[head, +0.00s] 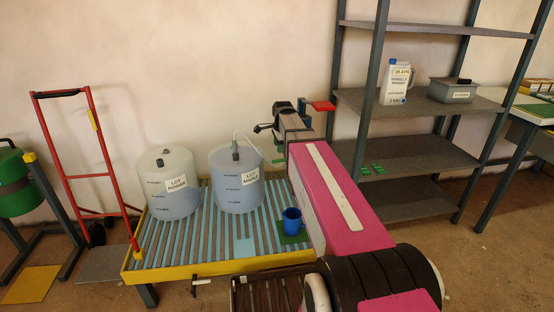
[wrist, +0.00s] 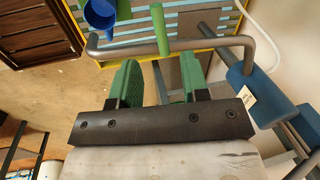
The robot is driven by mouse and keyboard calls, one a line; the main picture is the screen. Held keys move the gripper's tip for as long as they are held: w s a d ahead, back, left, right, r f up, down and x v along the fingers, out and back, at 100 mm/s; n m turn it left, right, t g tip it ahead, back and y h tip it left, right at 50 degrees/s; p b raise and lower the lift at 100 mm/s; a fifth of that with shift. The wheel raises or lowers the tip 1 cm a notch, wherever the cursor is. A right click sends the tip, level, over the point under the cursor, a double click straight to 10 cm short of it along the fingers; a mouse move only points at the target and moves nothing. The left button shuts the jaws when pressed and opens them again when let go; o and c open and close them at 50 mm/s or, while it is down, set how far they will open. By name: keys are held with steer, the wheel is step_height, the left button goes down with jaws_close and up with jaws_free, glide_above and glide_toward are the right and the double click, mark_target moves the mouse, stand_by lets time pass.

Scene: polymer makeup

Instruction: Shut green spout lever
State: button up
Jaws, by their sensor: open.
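The green spout lever (wrist: 160,30) shows in the wrist view as a slim green bar crossing a bent grey pipe (wrist: 218,42). My gripper (wrist: 157,76) is open, its two green-padded fingers wide apart and nothing held between them. The lever lies just beyond the fingertips, roughly in line with the gap; I cannot tell how far off it is. In the head view I cannot make out the lever, and my pink arm covers much of that area.
A blue cup (head: 292,221) stands on a green mat on the slatted, yellow-edged platform (head: 215,269). Two white tanks, left (head: 168,190) and right (head: 237,185), stand there too. A blue cylinder (wrist: 255,95) is right of my fingers. A grey shelf rack (head: 403,155) stands at the right.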

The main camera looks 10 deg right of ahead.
mark_target(279, 160)
steer(key=f, duration=0.2)
steer(key=w+f, duration=0.1)
steer(key=f, duration=0.4)
steer(key=shift+w+f, duration=0.2)
steer(key=shift+w, duration=0.05)
jaws_close()
